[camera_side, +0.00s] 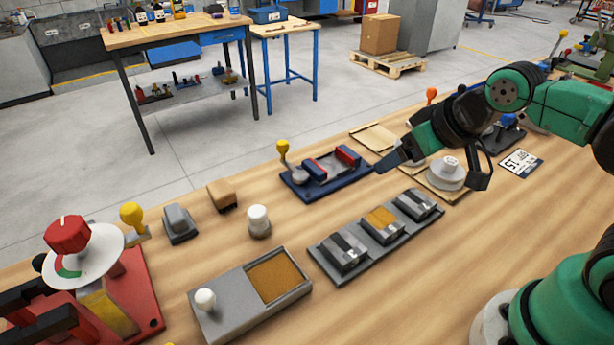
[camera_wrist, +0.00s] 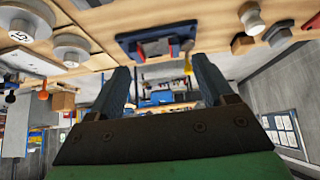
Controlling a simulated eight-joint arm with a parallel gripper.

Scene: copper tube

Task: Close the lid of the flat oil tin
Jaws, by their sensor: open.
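The flat oil tin (camera_side: 237,318) is a grey rectangular box at the bottom centre of the side view. Its grey lid (camera_side: 225,296) with a white round knob (camera_side: 205,300) covers the left part. The right part is uncovered and shows an amber-brown surface (camera_side: 275,278). My gripper (camera_side: 432,171) is open and empty at the upper right, far from the tin, above the board with the round weights. In the wrist view its two dark fingers (camera_wrist: 160,75) are spread wide with nothing between them. The tin is not clearly seen there.
A grey three-part tray (camera_side: 380,237) stands right of the tin, its middle part amber. Behind are a white knob piece (camera_side: 259,221), a blue clamp board (camera_side: 325,175), and a wooden block (camera_side: 222,195). A red dial device (camera_side: 85,255) stands left.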

